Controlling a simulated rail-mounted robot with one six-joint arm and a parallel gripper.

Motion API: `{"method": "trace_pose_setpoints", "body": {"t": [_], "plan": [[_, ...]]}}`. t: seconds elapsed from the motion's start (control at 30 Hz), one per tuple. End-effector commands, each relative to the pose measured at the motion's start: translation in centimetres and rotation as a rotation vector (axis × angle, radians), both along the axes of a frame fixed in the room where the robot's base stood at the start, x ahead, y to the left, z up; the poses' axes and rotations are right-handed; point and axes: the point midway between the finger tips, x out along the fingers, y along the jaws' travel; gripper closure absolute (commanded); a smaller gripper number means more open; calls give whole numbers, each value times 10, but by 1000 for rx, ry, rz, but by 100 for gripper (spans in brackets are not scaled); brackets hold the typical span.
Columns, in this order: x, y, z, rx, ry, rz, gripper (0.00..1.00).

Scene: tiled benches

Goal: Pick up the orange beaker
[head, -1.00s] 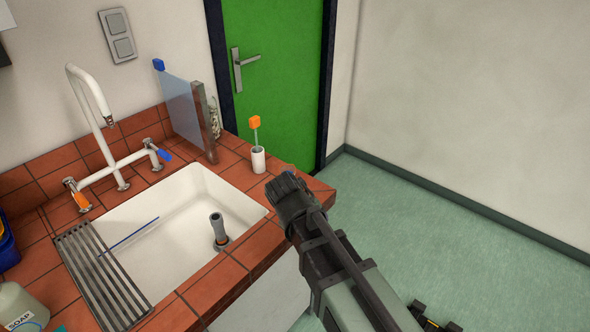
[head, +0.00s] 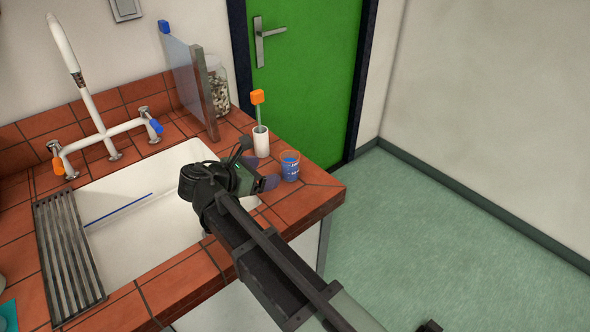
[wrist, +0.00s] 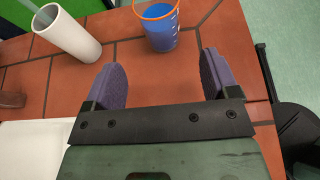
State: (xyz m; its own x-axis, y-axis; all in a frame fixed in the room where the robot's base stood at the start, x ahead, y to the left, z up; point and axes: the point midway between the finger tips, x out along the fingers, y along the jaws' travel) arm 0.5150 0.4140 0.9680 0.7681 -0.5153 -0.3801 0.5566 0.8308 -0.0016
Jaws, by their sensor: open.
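The orange beaker (head: 290,167) is a small clear cup with an orange rim and blue contents or markings. It stands upright on the tiled bench near its right front corner. In the wrist view the beaker (wrist: 160,28) is at the top, just beyond and between the two purple fingertips. My gripper (wrist: 162,85) is open and empty, with the beaker ahead of it and not between the pads. In the head view my gripper (head: 256,163) is just left of the beaker, its fingers partly hidden by the wrist.
A white cup holding an orange-topped stick (head: 261,142) stands close left of the beaker. Behind are a clear screen (head: 188,85) and a jar (head: 218,90). The sink (head: 130,215) lies left. The bench edge is close on the right.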

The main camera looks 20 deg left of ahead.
Motion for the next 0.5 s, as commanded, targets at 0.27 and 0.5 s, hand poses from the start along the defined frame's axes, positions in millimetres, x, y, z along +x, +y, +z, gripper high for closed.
{"method": "trace_pose_setpoints", "body": {"t": [0.27, 0.5], "plan": [[34, -23, -18, 1, 0, -3, 19], [51, -36, -29, 2, 0, -4, 19]]}}
